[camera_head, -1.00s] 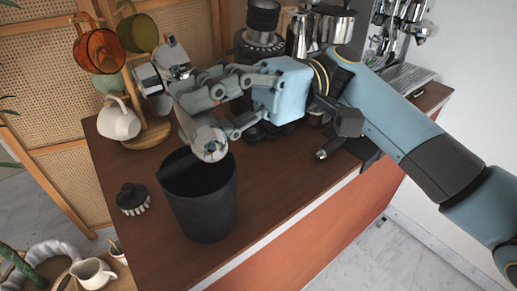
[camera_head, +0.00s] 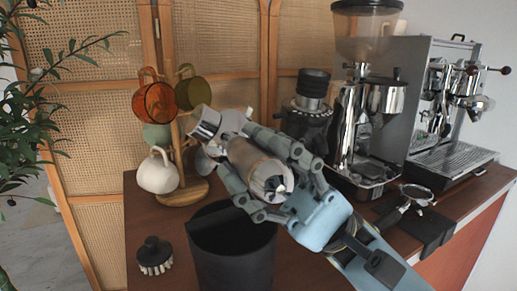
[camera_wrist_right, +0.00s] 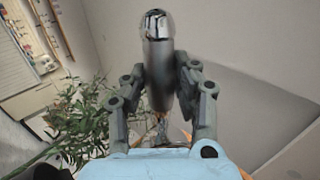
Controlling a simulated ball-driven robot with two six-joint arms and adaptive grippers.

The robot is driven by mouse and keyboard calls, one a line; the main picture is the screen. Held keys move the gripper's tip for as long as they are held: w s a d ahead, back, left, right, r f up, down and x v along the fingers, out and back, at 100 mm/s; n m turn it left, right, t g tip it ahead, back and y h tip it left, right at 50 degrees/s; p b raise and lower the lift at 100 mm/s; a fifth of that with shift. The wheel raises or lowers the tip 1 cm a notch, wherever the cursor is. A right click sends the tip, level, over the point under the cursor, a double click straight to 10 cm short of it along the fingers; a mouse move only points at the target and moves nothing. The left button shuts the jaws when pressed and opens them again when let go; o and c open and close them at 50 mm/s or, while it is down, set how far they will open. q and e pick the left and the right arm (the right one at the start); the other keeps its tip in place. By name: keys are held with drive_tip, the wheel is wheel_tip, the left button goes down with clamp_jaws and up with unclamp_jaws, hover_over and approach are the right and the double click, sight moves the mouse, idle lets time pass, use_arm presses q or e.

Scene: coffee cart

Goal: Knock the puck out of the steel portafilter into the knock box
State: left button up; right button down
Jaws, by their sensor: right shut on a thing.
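My right gripper (camera_head: 246,158) is shut on the thick grey handle of the steel portafilter (camera_head: 206,124). I cannot see the puck or inside the basket. The black knock box (camera_head: 235,262) stands open on the counter below the gripper; its inside is mostly dark. My left gripper is not in view.
A mug tree (camera_head: 183,190) with several mugs stands left behind the box. A brush (camera_head: 154,256) lies left of it. A grinder (camera_head: 350,130) and espresso machine (camera_head: 455,110) stand right. Another portafilter (camera_head: 416,194) rests on a black mat (camera_head: 433,230).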

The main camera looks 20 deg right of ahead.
wheel_tip(320, 180, down, 6)
drive_tip(key=b, duration=0.3)
wheel_tip(320, 180, up, 5)
drive_tip(key=p, duration=0.3)
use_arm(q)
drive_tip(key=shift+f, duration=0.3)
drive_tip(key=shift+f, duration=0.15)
use_arm(e)
drive_tip(key=shift+f, duration=0.15)
wheel_tip(320, 180, down, 6)
drive_tip(key=f+b, duration=0.1)
drive_tip(key=b, duration=0.6)
wheel_tip(320, 180, up, 7)
drive_tip(key=p, duration=0.3)
drive_tip(key=shift+p, duration=0.35)
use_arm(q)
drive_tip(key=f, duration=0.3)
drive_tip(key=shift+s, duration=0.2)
use_arm(e)
drive_tip(key=shift+f, duration=0.1)
